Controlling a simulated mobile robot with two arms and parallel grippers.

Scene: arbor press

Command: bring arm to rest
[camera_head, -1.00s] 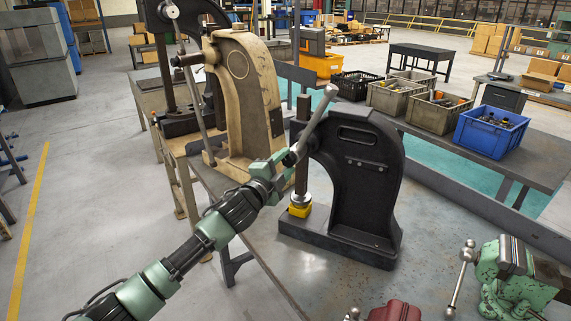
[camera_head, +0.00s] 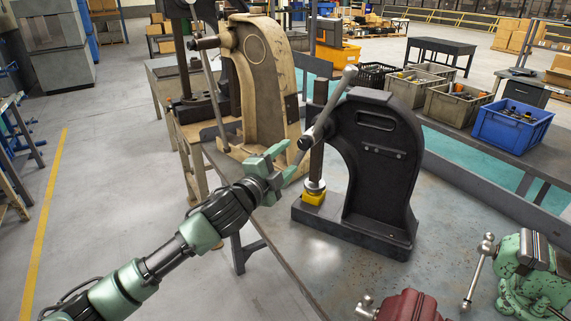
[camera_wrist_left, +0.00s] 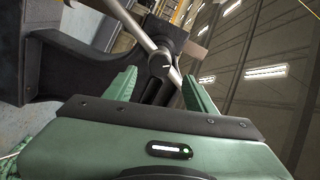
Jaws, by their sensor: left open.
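My left gripper (camera_head: 284,166) is green and open, in front of the black arbor press (camera_head: 378,150) in the head view. Its fingers point toward the press handle (camera_head: 334,104), a grey bar slanting up to the right, and nothing shows between them. In the left wrist view the two green fingers (camera_wrist_left: 158,88) stand apart, with the handle and its hub (camera_wrist_left: 160,62) beyond them. Whether a finger touches the handle is hard to tell. The press ram (camera_head: 317,160) stands over a yellow block (camera_head: 313,196) on the press base. My right gripper is not in view.
A beige press (camera_head: 262,75) stands behind on a wooden stand. A green vise (camera_head: 530,275) and a red vise (camera_head: 408,306) are at the table's front right. Crates, including a blue one (camera_head: 512,132), line the back bench. Open floor (camera_head: 110,170) lies left.

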